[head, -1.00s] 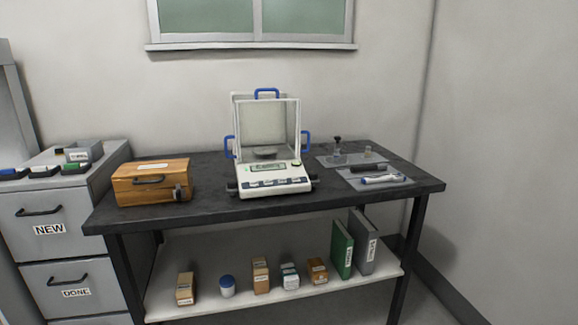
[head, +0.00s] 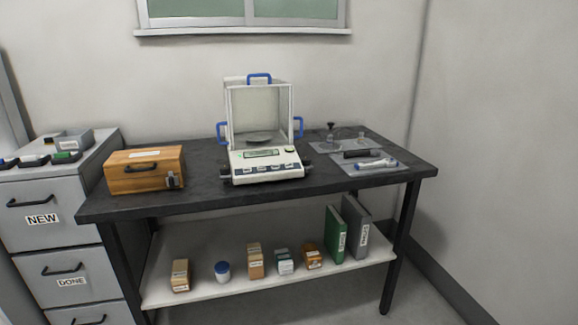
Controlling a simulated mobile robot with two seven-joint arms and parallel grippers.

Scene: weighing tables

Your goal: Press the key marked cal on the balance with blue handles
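The balance with blue handles (head: 265,156) stands on the dark table, near the middle of the head view. It has a clear draft shield (head: 258,108) with one blue handle on top (head: 259,78) and one on each side. Its white front panel bears a small greenish display (head: 262,153) and a row of dark keys (head: 266,168). The key labels are too small to read, so I cannot tell which one is marked cal. Neither of my grippers is in view.
On the dark tabletop (head: 210,197), a wooden box (head: 130,172) stands left of the balance. Grey mats with small tools (head: 373,167) lie to its right. A lower shelf (head: 200,294) holds boxes, a jar and binders. A grey drawer cabinet (head: 40,245) stands at the left.

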